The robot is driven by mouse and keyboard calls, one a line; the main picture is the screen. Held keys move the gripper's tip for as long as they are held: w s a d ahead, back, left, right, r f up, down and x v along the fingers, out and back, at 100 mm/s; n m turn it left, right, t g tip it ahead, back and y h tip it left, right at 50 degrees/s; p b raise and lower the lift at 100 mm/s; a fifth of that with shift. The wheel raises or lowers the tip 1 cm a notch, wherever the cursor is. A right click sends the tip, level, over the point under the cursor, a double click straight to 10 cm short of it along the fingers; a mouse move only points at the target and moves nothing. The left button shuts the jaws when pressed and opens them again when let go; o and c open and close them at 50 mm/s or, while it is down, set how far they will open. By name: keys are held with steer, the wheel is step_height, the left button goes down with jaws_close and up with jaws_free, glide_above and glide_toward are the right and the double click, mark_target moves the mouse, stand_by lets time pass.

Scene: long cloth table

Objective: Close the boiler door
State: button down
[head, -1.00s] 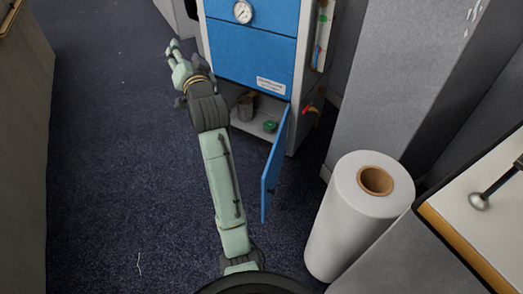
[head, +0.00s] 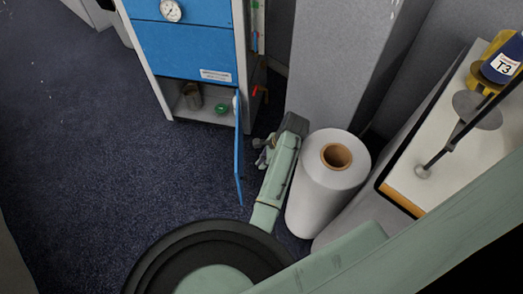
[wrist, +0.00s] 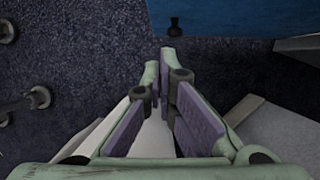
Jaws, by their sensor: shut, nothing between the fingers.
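The boiler (head: 185,50) is a white cabinet with blue front panels and a gauge, at the top left of the head view. Its lower blue door (head: 239,165) stands open, swung out toward me and seen nearly edge-on. My gripper (head: 261,158) is low, just right of the door's outer side, partly hidden by my own arm. In the wrist view my gripper (wrist: 158,72) has its fingers shut and empty. A blue panel (wrist: 240,17) with a small dark knob (wrist: 174,27), apparently the door, lies ahead of the fingertips. I cannot tell whether they touch it.
A white roll (head: 325,190) with a brown core stands close right of my arm. A grey partition (head: 340,65) rises behind it. A white-topped bench (head: 440,180) is at right. A can (head: 193,97) and a green item (head: 222,108) sit inside the boiler. Carpet at left is clear.

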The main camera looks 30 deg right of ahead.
steer(key=w+a+f+p, duration=0.1)
steer(key=w+a+f, duration=0.1)
steer(key=a+f, duration=0.3)
steer(key=shift+w+a, duration=0.3)
steer(key=shift+w, duration=0.05)
steer(key=shift+a+f, duration=0.1)
